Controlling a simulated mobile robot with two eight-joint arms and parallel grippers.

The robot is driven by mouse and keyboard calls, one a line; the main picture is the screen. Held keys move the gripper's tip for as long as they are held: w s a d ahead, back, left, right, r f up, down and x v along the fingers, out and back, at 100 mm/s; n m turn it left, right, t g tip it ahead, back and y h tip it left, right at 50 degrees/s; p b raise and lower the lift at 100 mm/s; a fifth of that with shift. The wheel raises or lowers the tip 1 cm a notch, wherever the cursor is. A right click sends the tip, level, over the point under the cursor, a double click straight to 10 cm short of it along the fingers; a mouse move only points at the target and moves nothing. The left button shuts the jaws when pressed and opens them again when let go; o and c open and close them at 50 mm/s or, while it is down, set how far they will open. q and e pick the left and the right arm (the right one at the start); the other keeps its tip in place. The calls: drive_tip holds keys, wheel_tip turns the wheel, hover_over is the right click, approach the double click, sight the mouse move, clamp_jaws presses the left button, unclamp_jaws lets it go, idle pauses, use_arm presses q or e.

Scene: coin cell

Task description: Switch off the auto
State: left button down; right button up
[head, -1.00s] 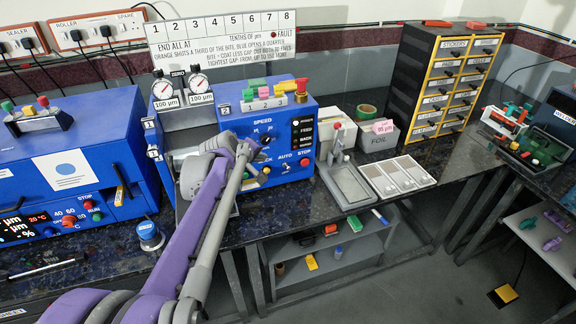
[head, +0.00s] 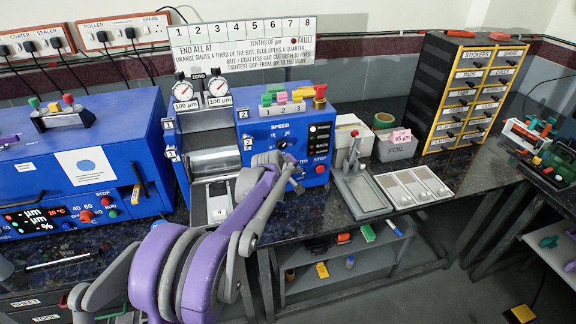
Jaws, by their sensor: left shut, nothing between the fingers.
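The blue roller machine (head: 256,135) stands on the dark bench, with a SPEED knob (head: 282,144), a small indicator panel (head: 319,138) and a red STOP button (head: 320,169) on its front. The AUTO switch and its label are hidden behind my left gripper (head: 297,175). That gripper is shut and empty, at the lower front of the machine, just left of the STOP button. I cannot tell whether it touches the panel. The top light on the indicator panel is lit white. My right gripper is not in view.
A red mushroom knob (head: 320,92) and coloured blocks (head: 281,97) sit on top of the machine. Two dial gauges (head: 218,87) stand left of it. A lever press (head: 360,188) and a pale tray (head: 412,187) stand to the right. Another blue machine (head: 140,125) is at left.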

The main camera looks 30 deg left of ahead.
use_arm(q)
drive_tip(key=shift+w+d+f, duration=0.15)
drive_tip(key=shift+d+f, duration=0.1)
idle(0.3)
drive_tip(key=shift+d+f+t+b, duration=0.1)
drive_tip(key=shift+f+t+b, duration=0.15)
drive_tip(key=shift+b, duration=0.2)
drive_tip(key=shift+s+d+f+m+t+y+b, duration=0.1)
drive_tip(key=shift+s+f+m+t+y+b, duration=0.1)
drive_tip(key=shift+m+t+y+b, duration=0.25)
drive_tip(key=b, duration=0.1)
drive_tip(key=f+t+y+b, duration=0.1)
drive_tip(key=b, duration=0.1)
drive_tip(key=shift+s+d+f+m+t+y, duration=0.25)
drive_tip(key=shift+s+d+f+t, duration=0.05)
drive_tip(key=shift+d+f, duration=0.05)
drive_tip(key=shift+r, duration=0.15)
drive_tip(key=shift+r+p, duration=0.45)
drive_tip(key=shift+r, duration=0.25)
